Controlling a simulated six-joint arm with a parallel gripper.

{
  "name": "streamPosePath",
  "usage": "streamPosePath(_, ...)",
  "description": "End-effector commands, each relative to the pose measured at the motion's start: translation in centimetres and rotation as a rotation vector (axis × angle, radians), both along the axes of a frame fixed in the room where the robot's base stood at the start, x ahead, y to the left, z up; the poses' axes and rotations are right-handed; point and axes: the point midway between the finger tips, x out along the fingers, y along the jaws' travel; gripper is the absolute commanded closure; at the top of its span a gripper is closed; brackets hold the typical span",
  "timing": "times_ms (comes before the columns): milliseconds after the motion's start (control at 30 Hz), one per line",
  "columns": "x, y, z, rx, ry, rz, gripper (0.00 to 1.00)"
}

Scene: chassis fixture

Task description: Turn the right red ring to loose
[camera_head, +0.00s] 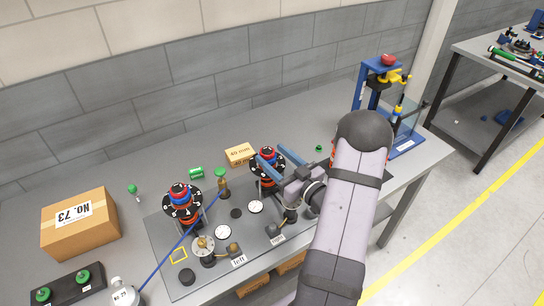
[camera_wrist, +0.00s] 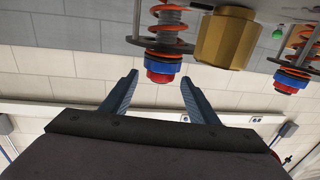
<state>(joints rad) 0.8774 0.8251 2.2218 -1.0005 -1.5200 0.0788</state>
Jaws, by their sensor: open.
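The right red ring (camera_head: 267,150) tops the right post on the grey plate (camera_head: 190,280), above a blue ring and a black dial with white marks. My gripper (camera_head: 271,153) reaches in from the right, its blue fingers spread at this post. In the wrist view the red ring (camera_wrist: 160,76) shows below a blue ring (camera_wrist: 163,61) and an orange coil, framed between the two open fingertips (camera_wrist: 160,82). I cannot tell whether either finger touches it. A similar left post carries another red ring (camera_head: 179,187), which also shows at the right in the wrist view (camera_wrist: 285,88).
A small "40 mm" box (camera_head: 239,154) lies behind. A blue press frame (camera_head: 366,88) stands right, a cardboard box (camera_head: 80,225) left. The back of the table is largely clear.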

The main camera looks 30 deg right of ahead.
Motion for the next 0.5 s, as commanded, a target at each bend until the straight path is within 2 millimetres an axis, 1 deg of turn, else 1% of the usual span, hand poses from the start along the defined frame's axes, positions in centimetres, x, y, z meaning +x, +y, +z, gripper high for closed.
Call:
streamPosePath(33, -0.7, -0.2, -0.3, 0.0, 0.0, -0.004, 0.45)
streamPosePath(300, -4.4, -0.7, -0.2, -0.001, -0.001, -0.004, 0.45)
streamPosePath(500, -5.8, -0.7, -0.1, -0.001, -0.002, -0.001, 0.45)
